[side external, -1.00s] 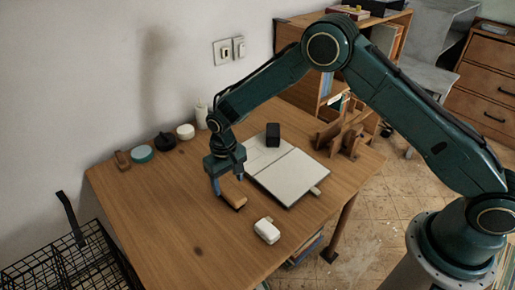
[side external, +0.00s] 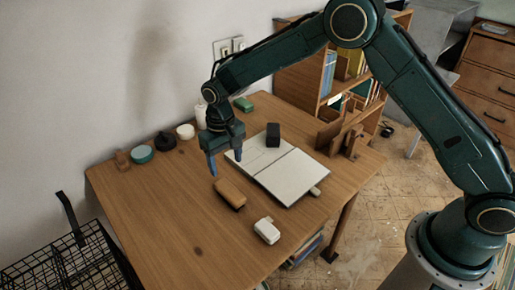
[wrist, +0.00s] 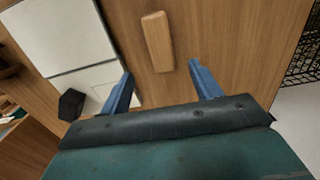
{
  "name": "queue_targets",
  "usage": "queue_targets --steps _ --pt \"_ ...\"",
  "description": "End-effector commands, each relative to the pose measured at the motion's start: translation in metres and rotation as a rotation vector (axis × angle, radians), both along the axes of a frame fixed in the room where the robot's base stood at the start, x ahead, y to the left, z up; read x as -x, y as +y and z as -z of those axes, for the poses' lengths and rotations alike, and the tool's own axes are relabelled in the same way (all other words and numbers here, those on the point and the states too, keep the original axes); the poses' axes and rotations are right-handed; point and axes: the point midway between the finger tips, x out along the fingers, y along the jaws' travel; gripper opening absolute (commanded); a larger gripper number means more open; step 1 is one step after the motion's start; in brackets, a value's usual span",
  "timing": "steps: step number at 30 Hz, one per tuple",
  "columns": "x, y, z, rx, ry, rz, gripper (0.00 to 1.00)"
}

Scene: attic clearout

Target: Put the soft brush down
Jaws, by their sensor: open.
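The soft brush (side external: 230,193) is a tan wooden block with a dark underside, lying on the desk (side external: 165,215) left of the open notebook. In the wrist view the brush (wrist: 157,41) lies beyond my fingertips, roughly between their lines, with nothing touching it. My gripper (side external: 223,168) is raised above the desk, behind the brush and apart from it. Its two blue fingers are spread and empty, as the wrist view also shows (wrist: 160,75).
An open notebook (side external: 290,178) bears a black block (side external: 273,134). A white object (side external: 266,231) lies near the front edge. Small round items, one teal (side external: 141,154), stand along the wall. A wooden holder (side external: 342,138) stands at the right. The desk's left front is clear.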

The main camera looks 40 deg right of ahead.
Motion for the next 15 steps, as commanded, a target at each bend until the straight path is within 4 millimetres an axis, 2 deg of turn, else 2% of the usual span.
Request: queue_targets --steps 9,15 --pt "0.001 -0.001 -0.003 -0.001 -0.003 0.000 0.63" --pt "0.005 -0.011 -0.030 -0.008 -0.027 0.001 0.63"
